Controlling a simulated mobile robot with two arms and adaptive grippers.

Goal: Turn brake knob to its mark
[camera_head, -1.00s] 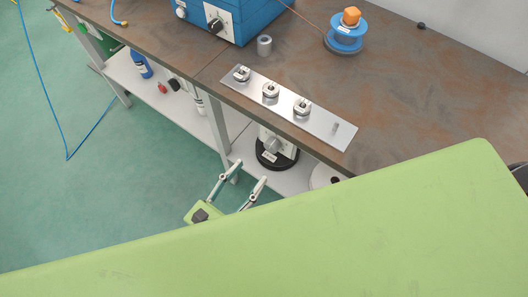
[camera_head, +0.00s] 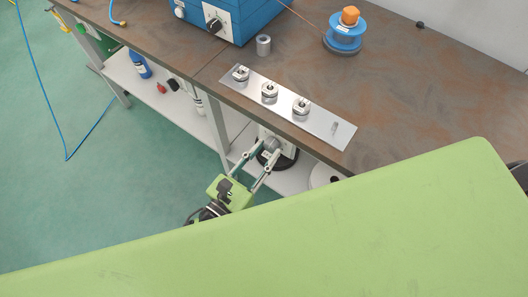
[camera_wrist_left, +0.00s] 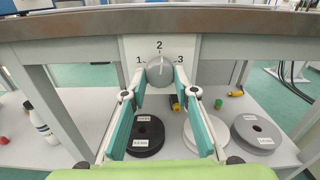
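The grey round brake knob (camera_wrist_left: 160,70) sits on a white plate (camera_wrist_left: 133,48) marked 1, 2 and 3, under the table's front edge. Its light pointer line stands nearly upright, close to the 2. In the head view the knob (camera_head: 270,144) shows just beyond my left fingertips. My left gripper (camera_wrist_left: 160,76) is open, one finger on each side of the knob; I cannot tell whether they touch it. The left gripper (camera_head: 267,152) also shows in the head view, below the table edge. My right gripper is not in view.
The table (camera_head: 400,120) carries a metal strip (camera_head: 322,123) with several fittings, a blue box (camera_head: 235,15) and a blue spool (camera_head: 345,35). Dark discs (camera_wrist_left: 143,132) and grey discs (camera_wrist_left: 257,133) lie on the shelf below. A table leg (camera_wrist_left: 52,108) stands left of my gripper.

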